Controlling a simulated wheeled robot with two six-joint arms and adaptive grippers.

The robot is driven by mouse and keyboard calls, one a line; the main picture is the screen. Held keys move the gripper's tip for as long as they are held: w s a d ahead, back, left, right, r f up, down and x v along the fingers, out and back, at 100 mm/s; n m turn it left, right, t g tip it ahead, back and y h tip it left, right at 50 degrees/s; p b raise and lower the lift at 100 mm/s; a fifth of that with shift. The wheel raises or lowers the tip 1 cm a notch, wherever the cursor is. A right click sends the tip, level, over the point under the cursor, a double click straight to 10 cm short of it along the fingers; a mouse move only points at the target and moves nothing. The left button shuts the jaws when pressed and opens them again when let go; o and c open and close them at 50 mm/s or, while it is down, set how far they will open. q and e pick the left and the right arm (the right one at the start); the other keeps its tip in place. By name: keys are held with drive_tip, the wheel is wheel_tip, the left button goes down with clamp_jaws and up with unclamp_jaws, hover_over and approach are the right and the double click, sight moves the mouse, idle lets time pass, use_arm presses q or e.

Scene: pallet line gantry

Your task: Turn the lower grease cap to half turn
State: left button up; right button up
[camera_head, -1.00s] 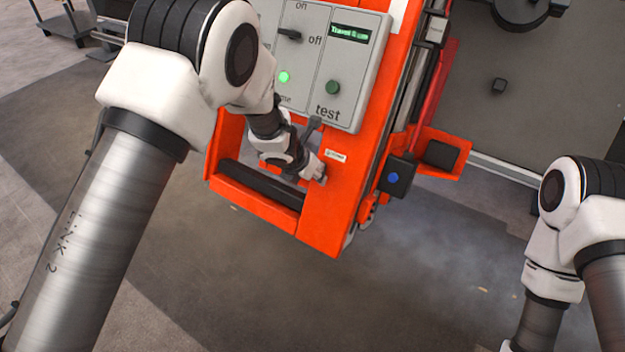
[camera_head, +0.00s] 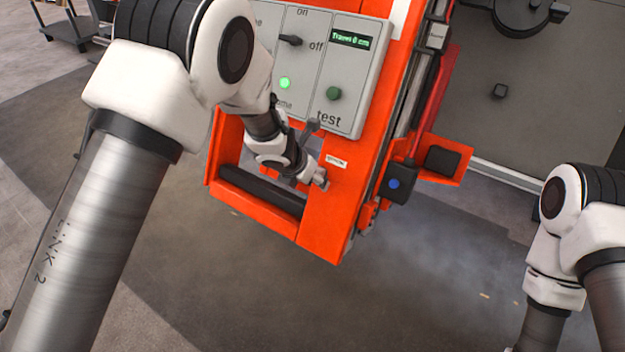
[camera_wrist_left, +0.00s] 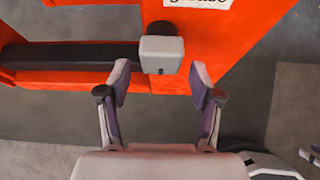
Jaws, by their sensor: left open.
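The grease cap is a light grey block on a dark round base on the orange frame's lower part. It shows in the left wrist view (camera_wrist_left: 161,55) just under a label reading "grease", and small in the head view (camera_head: 321,179). My left gripper (camera_wrist_left: 161,70) is open. Its two fingertips stand left and right of the cap, with a gap on each side, and grip nothing. In the head view my left wrist hides most of this gripper. My right arm shows at the right edge, but its gripper is out of view.
A grey control panel (camera_head: 345,75) with a switch, a lit green lamp and a test button sits above the cap on the orange frame (camera_head: 328,225). A black bar (camera_head: 262,190) runs left of the cap. A dark box with a blue button (camera_head: 397,185) hangs to the right.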

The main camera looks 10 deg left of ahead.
use_arm(q)
drive_tip(key=v, duration=1)
drive_tip(key=shift+s, duration=0.1)
